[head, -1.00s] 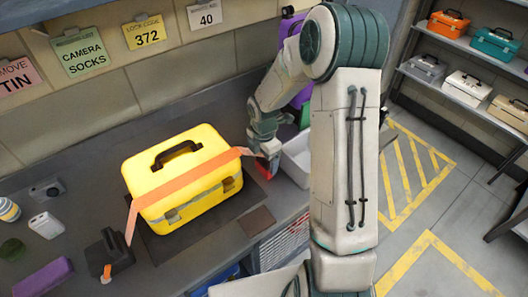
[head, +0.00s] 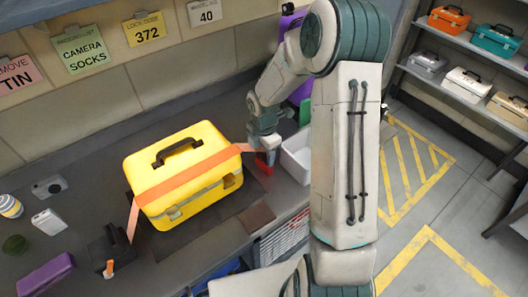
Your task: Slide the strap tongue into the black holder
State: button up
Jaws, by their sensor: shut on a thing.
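The yellow case (head: 172,148) stands on a dark mat on the bench, its black handle on top. An orange strap (head: 190,173) runs across its lid and down its left side to the black holder (head: 108,246), where a small orange tab shows at the front. The strap's right end reaches my gripper (head: 264,149) just right of the case. My gripper is shut on this end; the tongue itself is mostly hidden by the fingers. A red piece (head: 264,163) shows right below the fingers; I cannot tell whether it touches them.
A white bin (head: 297,158) stands right of my gripper, partly behind my arm. A brown flat pad (head: 257,217) lies near the bench's front edge. A purple case (head: 45,275), a white box (head: 48,223) and a camera (head: 49,187) lie at left.

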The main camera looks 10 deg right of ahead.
jog(key=shift+r+p, duration=1.65)
jog(key=shift+r, duration=0.45)
jog(key=shift+r, duration=0.1)
notch_tip(320, 180, up, 4)
jog(key=p, duration=0.3)
jog(key=shift+p, duration=0.3)
jog(key=shift+f, duration=0.2)
